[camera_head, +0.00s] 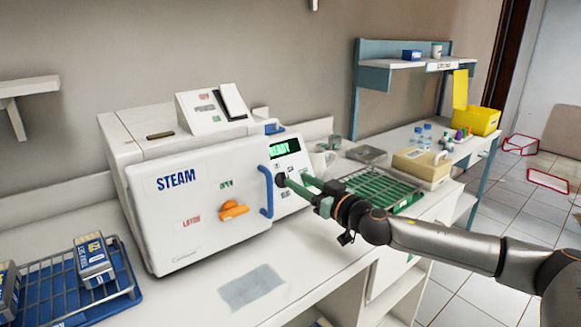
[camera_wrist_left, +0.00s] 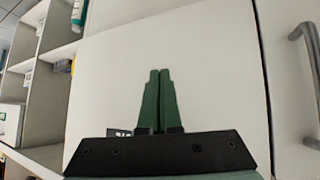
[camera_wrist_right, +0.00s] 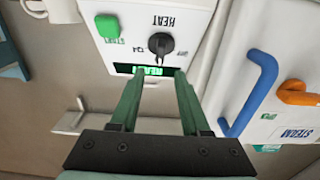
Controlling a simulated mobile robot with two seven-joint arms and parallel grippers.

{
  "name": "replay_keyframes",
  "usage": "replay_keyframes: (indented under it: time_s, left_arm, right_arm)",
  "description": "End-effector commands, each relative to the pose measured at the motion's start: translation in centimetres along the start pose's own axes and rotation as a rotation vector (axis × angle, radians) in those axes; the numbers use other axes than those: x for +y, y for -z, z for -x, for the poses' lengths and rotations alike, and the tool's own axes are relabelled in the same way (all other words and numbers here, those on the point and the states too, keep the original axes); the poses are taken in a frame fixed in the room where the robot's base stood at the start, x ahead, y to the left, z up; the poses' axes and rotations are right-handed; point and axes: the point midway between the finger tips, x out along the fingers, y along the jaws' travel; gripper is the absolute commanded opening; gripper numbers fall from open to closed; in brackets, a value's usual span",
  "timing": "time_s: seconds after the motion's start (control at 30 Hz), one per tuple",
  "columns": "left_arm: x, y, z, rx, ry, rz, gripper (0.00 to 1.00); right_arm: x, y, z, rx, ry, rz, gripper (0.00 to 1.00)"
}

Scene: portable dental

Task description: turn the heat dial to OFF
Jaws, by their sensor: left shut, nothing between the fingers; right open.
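The black heat dial (camera_wrist_right: 161,44) sits on the white control panel, below an upside-down HEAT label in the right wrist view. Its ridge points towards the lit green display (camera_wrist_right: 150,70). My right gripper (camera_wrist_right: 157,78) is open, with its fingertips close in front of the dial. I cannot tell whether they touch it. In the head view the right gripper (camera_head: 296,180) reaches the panel from the right, and the dark dial (camera_head: 280,180) shows at its tip. My left gripper (camera_wrist_left: 159,72) is shut and empty in front of a plain pale panel; it is outside the head view.
The white STEAM sterilizer (camera_head: 180,237) has a blue door handle (camera_head: 266,191) just left of the control panel and an orange latch (camera_head: 234,210). A green button (camera_wrist_right: 107,27) is beside the dial. Open counter lies in front.

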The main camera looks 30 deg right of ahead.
Motion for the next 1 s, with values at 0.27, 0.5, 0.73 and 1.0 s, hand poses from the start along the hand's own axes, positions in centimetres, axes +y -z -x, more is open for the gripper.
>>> replay_keyframes:
  time_s: [0.27, 0.5, 0.73, 1.0]
  left_arm:
    - [-0.3, 1.1, 0.7, 0.014, 0.010, -0.001, 0.00]
    - [-0.6, 0.6, 0.9, 0.006, 0.018, 0.000, 0.00]
    - [-0.6, 0.1, 1.1, -0.002, 0.018, 0.003, 0.00]
    - [-0.6, 0.2, 1.1, -0.001, 0.018, 0.003, 0.00]
  right_arm:
    - [0.1, 0.2, -3.3, 0.002, -0.003, 0.001, 0.46]
    - [0.1, 0.0, -4.4, 0.000, -0.002, 0.002, 0.46]
    - [0.1, 0.0, -4.5, 0.000, -0.001, 0.002, 0.46]
    - [0.1, 0.0, -4.5, 0.000, -0.002, 0.002, 0.19]
